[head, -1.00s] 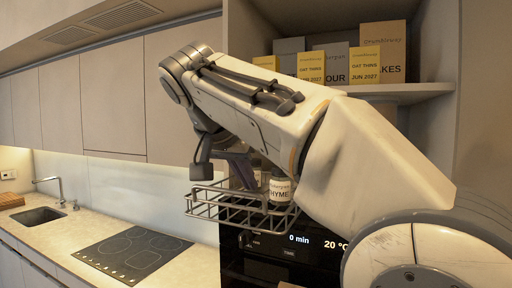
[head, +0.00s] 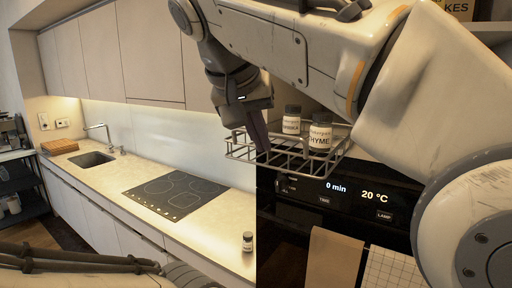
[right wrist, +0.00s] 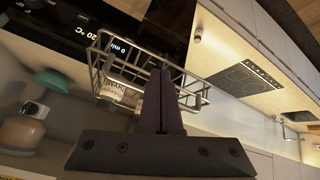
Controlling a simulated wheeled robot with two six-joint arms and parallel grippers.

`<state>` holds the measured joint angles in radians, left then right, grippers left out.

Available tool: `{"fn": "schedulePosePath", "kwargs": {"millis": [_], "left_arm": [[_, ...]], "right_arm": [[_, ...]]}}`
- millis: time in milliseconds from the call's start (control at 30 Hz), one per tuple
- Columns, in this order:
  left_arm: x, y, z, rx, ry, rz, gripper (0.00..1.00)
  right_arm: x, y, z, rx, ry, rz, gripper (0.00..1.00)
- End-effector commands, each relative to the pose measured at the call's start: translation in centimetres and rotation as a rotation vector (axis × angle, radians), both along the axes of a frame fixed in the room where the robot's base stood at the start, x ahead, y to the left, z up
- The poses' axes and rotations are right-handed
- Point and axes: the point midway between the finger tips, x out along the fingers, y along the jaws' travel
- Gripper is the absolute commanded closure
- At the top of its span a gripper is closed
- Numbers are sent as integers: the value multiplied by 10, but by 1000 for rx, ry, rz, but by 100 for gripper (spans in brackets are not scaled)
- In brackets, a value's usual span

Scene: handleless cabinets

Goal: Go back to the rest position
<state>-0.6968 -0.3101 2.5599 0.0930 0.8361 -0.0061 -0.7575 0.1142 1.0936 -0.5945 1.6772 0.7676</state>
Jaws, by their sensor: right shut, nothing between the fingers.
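My right gripper (head: 259,136) shows in the head view with its dark fingers together and empty. They point down at the left part of a wire basket (head: 277,163). In the right wrist view the closed fingers (right wrist: 163,98) stand in front of the basket (right wrist: 101,62), partly hiding it; I cannot tell whether they touch it. The basket holds a jar labelled THYME (head: 320,136) and a second dark-capped jar (head: 291,121). A link of my left arm crosses the lower left of the head view; its gripper is out of frame.
An oven with a lit display (head: 350,192) is below the basket, with towels (head: 335,258) hanging under it. The counter at left has a cooktop (head: 175,192), a sink (head: 93,159) and a small jar (head: 248,242) near its right end. A dark shelf rack (head: 22,180) stands far left.

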Motion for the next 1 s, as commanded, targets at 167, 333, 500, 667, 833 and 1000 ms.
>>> {"fn": "schedulePosePath", "kwargs": {"millis": [167, 333, 500, 667, 833, 1000], "left_arm": [[0, 0, -32, 0, 0, 2, 50], [0, 0, -55, 0, 0, 4, 50], [0, 0, -76, 0, 0, 5, 50], [0, 0, -90, 0, 1, 7, 50], [0, 0, -95, 0, 1, 7, 50], [0, 0, -95, 0, 1, 7, 50]], "right_arm": [[-28, 12, -118, -40, 197, 283, 100], [-75, 13, -225, -16, 365, 507, 100], [-136, 1, -325, 46, 499, 670, 100], [-187, -16, -392, 103, 574, 753, 100], [-215, -28, -424, 134, 604, 787, 100], [-220, -30, -429, 138, 609, 792, 100]]}}
